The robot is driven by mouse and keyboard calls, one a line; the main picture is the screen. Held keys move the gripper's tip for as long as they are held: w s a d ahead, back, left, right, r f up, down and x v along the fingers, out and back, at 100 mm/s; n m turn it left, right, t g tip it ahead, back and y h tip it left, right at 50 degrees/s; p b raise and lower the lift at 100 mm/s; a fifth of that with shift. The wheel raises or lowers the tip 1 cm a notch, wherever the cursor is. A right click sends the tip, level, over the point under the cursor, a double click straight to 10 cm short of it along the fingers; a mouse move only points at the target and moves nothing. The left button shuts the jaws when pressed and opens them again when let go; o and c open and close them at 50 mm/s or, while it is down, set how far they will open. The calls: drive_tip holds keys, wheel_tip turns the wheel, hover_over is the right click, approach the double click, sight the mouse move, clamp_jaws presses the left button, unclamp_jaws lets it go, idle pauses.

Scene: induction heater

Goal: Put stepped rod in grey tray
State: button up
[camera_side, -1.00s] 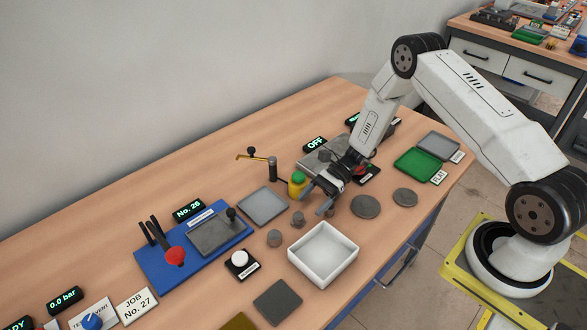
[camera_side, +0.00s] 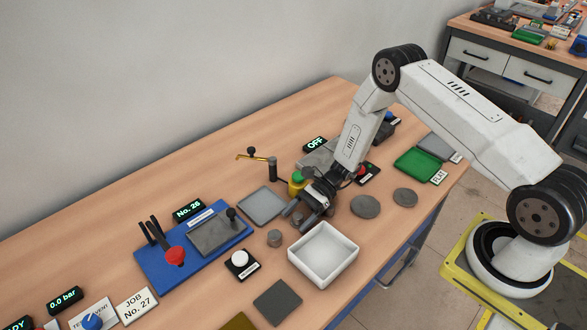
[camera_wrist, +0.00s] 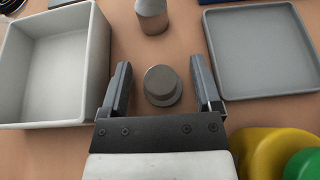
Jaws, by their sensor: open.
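The stepped rod (camera_wrist: 162,85), a short grey cylinder with a wider lower step, stands upright on the bench. In the wrist view it is between the two fingers of my gripper (camera_wrist: 160,66), with a gap on each side. In the side view my gripper (camera_side: 299,217) is low over the bench, open, and largely hides the rod. The grey tray (camera_wrist: 262,50) is shallow, flat and empty, to the right of the fingers in the wrist view. In the side view the grey tray (camera_side: 262,206) lies just left of my gripper.
A plain grey cylinder (camera_wrist: 152,15) stands close beyond the fingers. A deep white box (camera_side: 323,254) is in front of my gripper. A yellow-green button (camera_side: 297,183) stands close behind it. A blue fixture (camera_side: 160,272) and a white button (camera_side: 240,260) lie farther left.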

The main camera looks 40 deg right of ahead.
idle(0.3)
clamp_jaws()
drive_tip(key=shift+r, duration=0.15)
drive_tip(key=shift+r, duration=1)
drive_tip(key=s+d+r, duration=0.1)
drive_tip(key=s+r, duration=0.9)
drive_tip(key=s, duration=0.3)
drive_tip(key=shift+s+d+r, duration=0.4)
drive_tip(key=shift+w, duration=0.1)
